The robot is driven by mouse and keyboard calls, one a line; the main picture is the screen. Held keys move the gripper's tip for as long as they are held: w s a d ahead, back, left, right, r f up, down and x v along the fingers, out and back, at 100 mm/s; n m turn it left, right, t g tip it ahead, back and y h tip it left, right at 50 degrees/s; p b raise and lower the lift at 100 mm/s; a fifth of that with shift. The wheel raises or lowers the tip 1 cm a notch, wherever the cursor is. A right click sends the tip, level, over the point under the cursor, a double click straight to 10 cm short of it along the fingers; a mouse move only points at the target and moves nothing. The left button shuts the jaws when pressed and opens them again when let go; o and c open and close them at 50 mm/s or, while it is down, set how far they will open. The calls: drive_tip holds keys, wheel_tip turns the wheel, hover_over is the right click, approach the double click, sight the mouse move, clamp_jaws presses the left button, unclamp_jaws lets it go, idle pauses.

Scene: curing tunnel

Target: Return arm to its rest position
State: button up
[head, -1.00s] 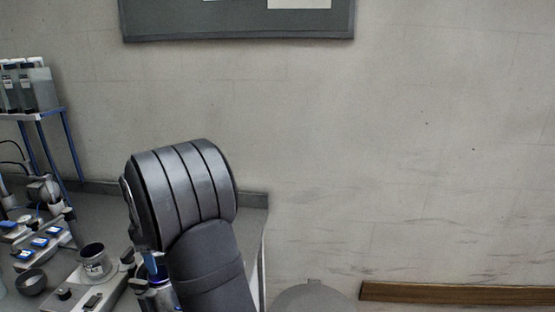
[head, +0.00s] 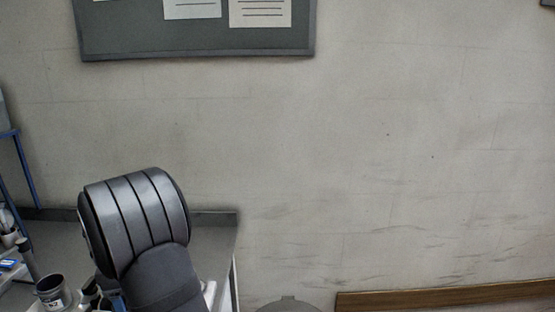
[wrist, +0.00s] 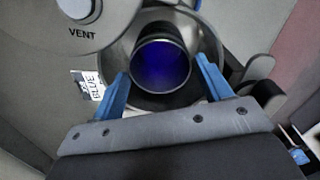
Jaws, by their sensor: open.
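My gripper (wrist: 161,66) shows in the wrist view with its two blue fingers apart. A dark round metal cup or tube (wrist: 161,62) with a glowing blue inside lies in front of and between the fingers. Gaps show on both sides, so I see no grip. A wider grey metal ring (wrist: 208,38) surrounds the tube. Whether the tube sits inside the ring or in front of it I cannot tell. In the head view only my dark grey arm link (head: 135,222) shows, above the bench; the gripper is hidden or out of frame.
A grey bench (head: 60,238) with a small labelled metal pot (head: 53,291) is at the lower left. A blue-legged rack (head: 22,170) stands at the left edge. A notice board (head: 195,40) hangs on the wall. In the wrist view, a "VENT" knob (wrist: 76,8) and a "BLUE" label (wrist: 97,90) are near.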

drive_tip(key=shift+f, duration=0.3)
wheel_tip(320, 180, down, 2)
drive_tip(key=shift+f, duration=0.15)
wheel_tip(320, 180, up, 12)
wheel_tip(320, 180, down, 12)
drive_tip(key=shift+f, duration=0.2)
drive_tip(key=s+a+r+m, duration=0.15)
drive_tip(key=a+r, duration=0.25)
drive_tip(key=r, duration=0.6)
drive_tip(key=s+a+r+m, duration=0.1)
drive_tip(key=a+r+m, duration=0.2)
drive_tip(key=r, duration=0.6)
drive_tip(key=s+f, duration=1.1)
drive_tip(key=shift+s+f, duration=0.25)
drive_tip(key=shift+f, duration=0.1)
